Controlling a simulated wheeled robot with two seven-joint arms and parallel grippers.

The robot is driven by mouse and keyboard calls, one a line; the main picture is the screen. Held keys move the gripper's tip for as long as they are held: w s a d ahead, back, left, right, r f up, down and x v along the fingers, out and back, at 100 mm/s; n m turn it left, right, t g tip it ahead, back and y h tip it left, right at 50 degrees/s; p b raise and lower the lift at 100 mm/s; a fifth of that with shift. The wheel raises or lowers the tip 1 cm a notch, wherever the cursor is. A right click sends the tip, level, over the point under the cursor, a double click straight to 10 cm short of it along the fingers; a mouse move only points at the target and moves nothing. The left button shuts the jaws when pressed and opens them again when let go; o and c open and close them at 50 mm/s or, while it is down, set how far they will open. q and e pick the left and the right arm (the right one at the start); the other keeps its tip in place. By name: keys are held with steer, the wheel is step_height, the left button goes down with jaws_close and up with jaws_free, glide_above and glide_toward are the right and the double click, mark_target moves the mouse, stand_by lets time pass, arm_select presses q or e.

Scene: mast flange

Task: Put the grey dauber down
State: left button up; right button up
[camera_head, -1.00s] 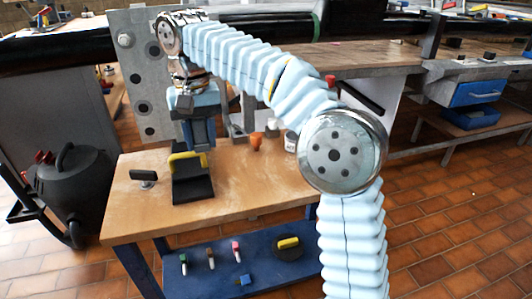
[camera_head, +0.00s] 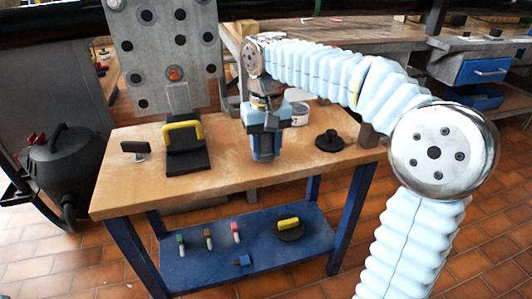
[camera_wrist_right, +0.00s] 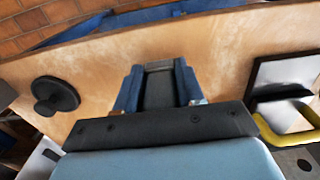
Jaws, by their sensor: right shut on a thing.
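My right gripper (camera_head: 265,152) is over the middle of the wooden workbench, pointing down. In the right wrist view its blue fingers (camera_wrist_right: 160,90) are closed on a dark grey piece (camera_wrist_right: 160,88), which I take to be the grey dauber. Most of the dauber is hidden by the fingers, and I cannot tell whether it touches the bench top. My left gripper is not in view.
On the bench (camera_head: 230,182) are a yellow-handled black block (camera_head: 186,160), a small black-handled tool (camera_head: 136,150), a labelled pot (camera_head: 298,114) and a black knobbed disc (camera_head: 330,141). The holed plate (camera_head: 150,45) stands behind, with an orange plug (camera_head: 174,73). The front right bench top is clear.

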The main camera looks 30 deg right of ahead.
steer(key=shift+f, duration=0.55)
steer(key=o, duration=1)
steer(key=shift+o, duration=0.2)
steer(key=shift+r, duration=0.1)
step_height(320, 180, up, 12)
steer(key=p, duration=0.3)
steer(key=shift+p, duration=0.35)
